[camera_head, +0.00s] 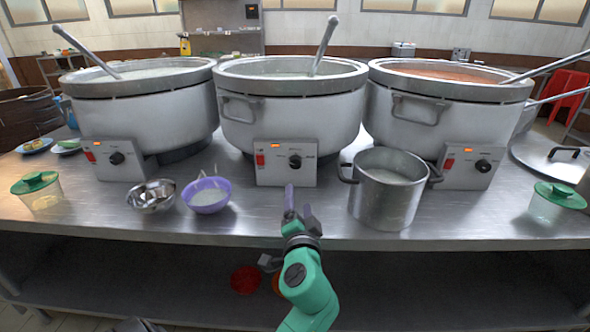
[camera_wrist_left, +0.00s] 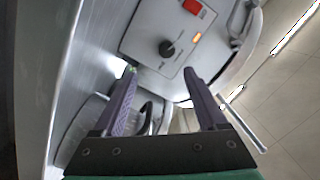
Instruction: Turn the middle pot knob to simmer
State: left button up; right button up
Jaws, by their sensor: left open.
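The middle pot (camera_head: 290,100) is a large grey stockpot with a ladle in it. Its control box (camera_head: 286,177) faces me, with a black knob (camera_head: 295,161), a red switch and a lit orange light. My left gripper (camera_head: 298,208) is in front of and below this knob, apart from it. In the left wrist view the gripper (camera_wrist_left: 160,85) is open and empty, and the knob (camera_wrist_left: 167,48) shows beyond the fingertips, roughly between them. The knob's exact setting is too small to read. My right gripper is not in view.
A small steel pot (camera_head: 388,188) stands close to the right of the middle control box. A purple bowl (camera_head: 208,196) and a metal bowl (camera_head: 152,195) stand to the left. Two more stockpots flank the middle one.

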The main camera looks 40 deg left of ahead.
aim_at(295, 165)
pick_arm(q)
jog(key=shift+w+a+r, duration=0.2)
jog(key=shift+a+r, duration=0.15)
jog(key=x, duration=0.4)
jog(key=p+x, duration=0.1)
jog(key=x, duration=0.3)
jog(key=p+x, duration=0.1)
jog(key=x, duration=0.3)
jog(key=shift+r, duration=0.4)
jog(key=shift+w+a, duration=0.3)
grip_shut()
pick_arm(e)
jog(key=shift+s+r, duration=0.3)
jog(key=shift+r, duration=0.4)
